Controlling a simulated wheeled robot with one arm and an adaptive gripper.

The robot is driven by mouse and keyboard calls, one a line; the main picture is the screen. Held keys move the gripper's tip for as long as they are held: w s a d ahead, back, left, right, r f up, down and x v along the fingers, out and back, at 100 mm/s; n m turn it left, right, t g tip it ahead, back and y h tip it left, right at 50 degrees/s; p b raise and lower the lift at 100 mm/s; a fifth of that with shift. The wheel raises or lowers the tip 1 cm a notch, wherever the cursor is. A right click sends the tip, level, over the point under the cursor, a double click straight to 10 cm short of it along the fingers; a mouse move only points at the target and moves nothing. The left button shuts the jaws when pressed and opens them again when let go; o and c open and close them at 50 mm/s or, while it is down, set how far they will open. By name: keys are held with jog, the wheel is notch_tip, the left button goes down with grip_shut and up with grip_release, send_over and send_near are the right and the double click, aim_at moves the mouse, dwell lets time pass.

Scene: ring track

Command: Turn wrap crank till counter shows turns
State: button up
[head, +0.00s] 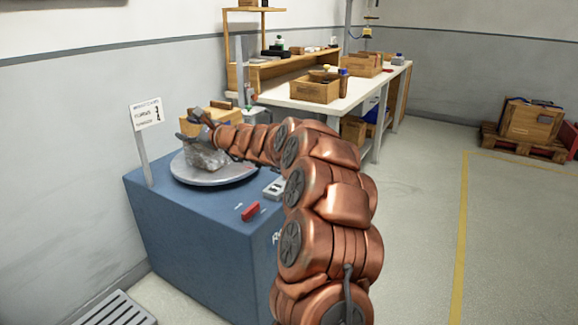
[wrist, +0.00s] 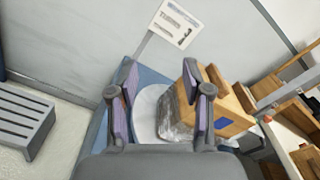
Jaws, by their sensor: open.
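A blue cabinet (head: 205,232) carries a round grey turntable (head: 218,180). A cardboard box (head: 214,118) stands on it, its lower part in clear film (head: 205,157); the box also shows in the wrist view (wrist: 228,100). A white sign (head: 146,113) on a post reads "TURNS" with a number I cannot read surely; it also shows in the wrist view (wrist: 176,22). My gripper (head: 193,124) is above the turntable by the box. In the wrist view my gripper (wrist: 158,82) has its fingers wide apart with nothing visibly held. I cannot make out the crank.
A red block (head: 250,212) and a small grey panel (head: 274,188) are on the cabinet top. A workbench (head: 360,88) with a wooden crate (head: 316,88) stands behind. A grey slatted step (head: 115,309) is at lower left.

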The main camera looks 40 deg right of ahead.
jog(key=s+d+f+m+h+b, duration=0.1)
jog(key=d+f+m+h+b, duration=0.2)
jog(key=d+f, duration=0.4)
jog(key=s+d+f+m+g+h+b, duration=0.1)
jog(key=d+f+m+h, duration=0.5)
jog(key=d, duration=1.2)
jog(key=s+d+f+m+h+b, duration=0.2)
jog(key=d+f+m+h+b, duration=0.2)
jog(key=d, duration=0.9)
jog(key=shift+s+d+f+m+h+b, duration=0.1)
jog(key=shift+s+f+m+h+b, duration=0.1)
jog(key=shift+f+m, duration=0.75)
jog(key=shift+s+f+m+h+b, duration=0.1)
jog(key=shift+s+f+m+h, duration=0.1)
jog(key=shift+f+m, duration=0.75)
jog(key=shift+w+d+f+n, duration=0.2)
jog(key=shift+w+d+n, duration=0.15)
jog(key=shift+w, duration=0.2)
jog(key=shift+w+d+f, duration=0.1)
jog(key=shift+w+d, duration=0.05)
jog(key=shift+w, duration=0.45)
jog(key=shift+w+d, duration=0.2)
jog(key=shift+d, duration=0.1)
jog(key=shift+x, duration=0.85)
jog(key=shift+p+x, duration=0.5)
jog(key=shift+x, duration=0.3)
jog(key=shift+w+d, duration=0.1)
jog(key=shift+w, duration=0.5)
